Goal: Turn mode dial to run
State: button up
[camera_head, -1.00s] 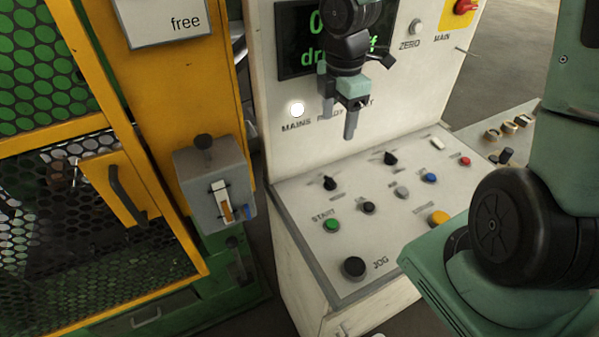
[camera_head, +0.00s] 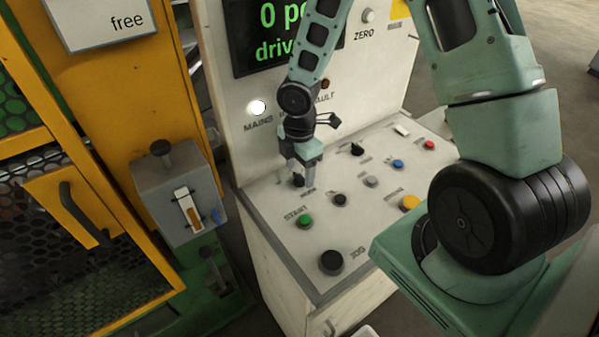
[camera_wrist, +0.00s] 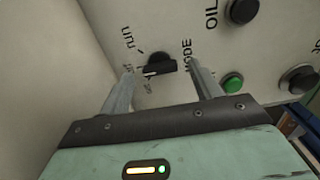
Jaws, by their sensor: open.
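The mode dial (camera_wrist: 158,65) is a black knob with a pale line on it, on the white panel beside the word MODE. Its labels include RUN; the smaller ones are hard to read. My gripper (camera_wrist: 160,68) is open, with one fingertip on each side of the dial in the wrist view. I cannot tell whether the fingers touch it. In the head view my gripper (camera_head: 303,180) points down at the left part of the sloped panel, and the dial (camera_head: 297,180) is partly hidden by the fingers.
A green START button (camera_head: 305,221), a black JOG button (camera_head: 331,262) and a second black selector (camera_head: 357,149) are on the same panel (camera_head: 270,213). An upright face with a green display (camera_head: 275,35) stands behind. A grey switch box (camera_head: 185,200) is at the left.

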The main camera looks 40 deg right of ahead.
jog(key=shift+f, duration=0.6)
jog(key=c, duration=1)
jog(key=shift+m, duration=0.3)
jog(key=m, duration=0.4)
jog(key=shift+b, duration=0.4)
jog(key=shift+m+b, duration=0.35)
jog(key=shift+m, duration=1.75)
